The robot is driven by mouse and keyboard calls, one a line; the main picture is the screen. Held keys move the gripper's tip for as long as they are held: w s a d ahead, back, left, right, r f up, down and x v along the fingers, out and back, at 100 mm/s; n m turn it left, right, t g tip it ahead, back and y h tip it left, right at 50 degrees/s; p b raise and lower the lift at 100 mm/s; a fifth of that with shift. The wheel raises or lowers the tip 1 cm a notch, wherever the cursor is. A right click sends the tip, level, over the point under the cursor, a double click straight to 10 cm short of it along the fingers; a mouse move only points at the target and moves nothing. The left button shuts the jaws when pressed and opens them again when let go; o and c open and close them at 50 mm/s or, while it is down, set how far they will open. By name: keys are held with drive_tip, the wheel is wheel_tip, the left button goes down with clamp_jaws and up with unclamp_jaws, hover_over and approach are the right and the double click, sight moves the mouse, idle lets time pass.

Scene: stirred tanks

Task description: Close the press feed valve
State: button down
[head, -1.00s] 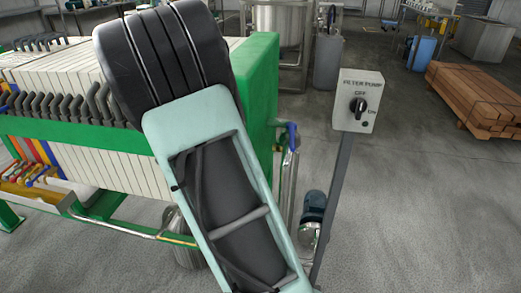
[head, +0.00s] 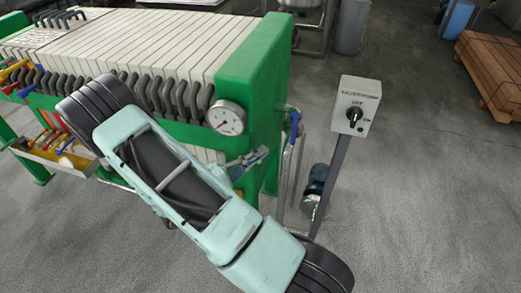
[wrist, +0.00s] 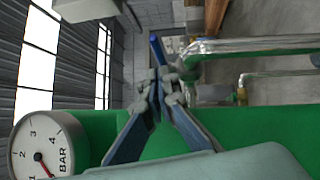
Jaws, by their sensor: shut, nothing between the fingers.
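The press feed valve shows as a blue lever (head: 295,124) on a metal pipe beside the green end plate of the filter press. In the wrist view the blue lever (wrist: 157,47) appears just beyond my fingertips, with the shiny pipe to its right. My gripper (head: 262,153) is in front of the green end plate, left of and slightly below the lever. In the wrist view its fingers (wrist: 160,76) meet at the tips with nothing between them. The fingers partly cover the lower end of the lever and the valve body.
A pressure gauge (head: 226,118) sits on the green end plate (head: 252,65) close above my gripper. A pump switch box (head: 356,105) stands on a post to the right. A small pump (head: 314,185) is low behind the post.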

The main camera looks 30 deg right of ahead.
sight(294, 130)
drive_tip(key=d+r, duration=0.1)
drive_tip(key=d, duration=0.6)
drive_tip(key=shift+w, duration=0.2)
drive_tip(key=shift+s+d, duration=0.1)
drive_tip(key=shift+d, duration=0.1)
